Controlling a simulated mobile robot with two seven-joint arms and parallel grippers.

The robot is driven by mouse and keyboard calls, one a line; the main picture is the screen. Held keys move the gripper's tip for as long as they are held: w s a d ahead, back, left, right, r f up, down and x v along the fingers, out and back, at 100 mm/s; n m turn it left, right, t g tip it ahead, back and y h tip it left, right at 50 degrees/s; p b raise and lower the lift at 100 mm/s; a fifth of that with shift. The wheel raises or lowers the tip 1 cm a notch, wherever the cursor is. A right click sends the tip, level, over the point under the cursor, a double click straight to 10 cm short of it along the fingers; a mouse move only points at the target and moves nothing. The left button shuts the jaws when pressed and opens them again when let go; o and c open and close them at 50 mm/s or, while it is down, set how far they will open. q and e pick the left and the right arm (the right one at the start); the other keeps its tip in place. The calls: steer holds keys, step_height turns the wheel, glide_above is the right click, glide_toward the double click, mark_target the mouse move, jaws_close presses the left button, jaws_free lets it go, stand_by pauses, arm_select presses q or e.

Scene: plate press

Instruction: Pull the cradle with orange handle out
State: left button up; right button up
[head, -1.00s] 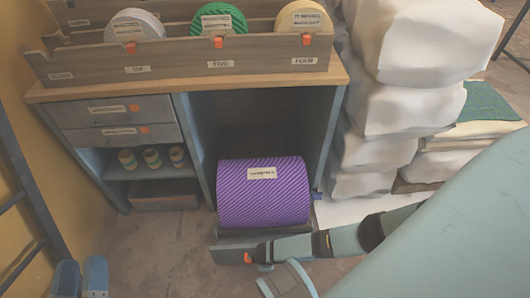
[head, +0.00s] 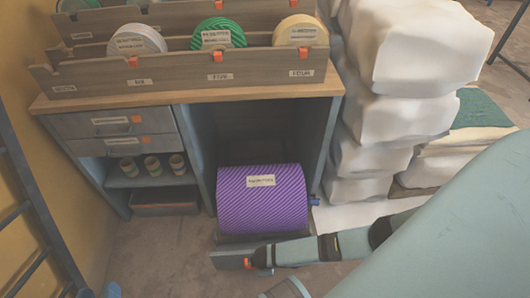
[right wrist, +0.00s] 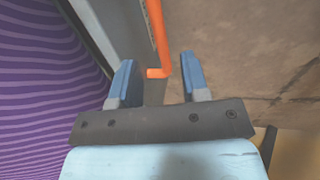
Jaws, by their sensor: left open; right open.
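The cradle (head: 228,260) is a low grey frame on the floor under a purple striped roll (head: 262,199), at the open bay of the cabinet. Its orange handle (right wrist: 158,35) is on the front board; in the head view my right gripper covers most of it. My right gripper (right wrist: 157,78) is open. In the right wrist view the handle's bar and bent end show just ahead of the gap between its fingertips; I cannot tell whether they touch. My left gripper (head: 99,291) is open and empty at the bottom left, away from the cradle, partly cut off by the frame.
The wooden cabinet top (head: 190,95) carries racks with several tape rolls. Drawers and small spools (head: 152,164) are left of the bay. White sacks (head: 395,110) are stacked to the right. A ladder (head: 30,190) stands at the left. Floor (head: 165,245) left of the cradle is clear.

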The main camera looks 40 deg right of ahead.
arm_select(q)
steer(key=s+a+f+g+y+p, duration=0.2)
steer(key=a+f+g+p, duration=0.1)
steer(key=f, duration=0.2)
steer(key=shift+s, duration=0.15)
arm_select(e)
step_height(320, 180, up, 8)
steer(key=s, duration=0.1)
steer(key=shift+s+a, duration=0.15)
steer(key=shift+a, duration=0.2)
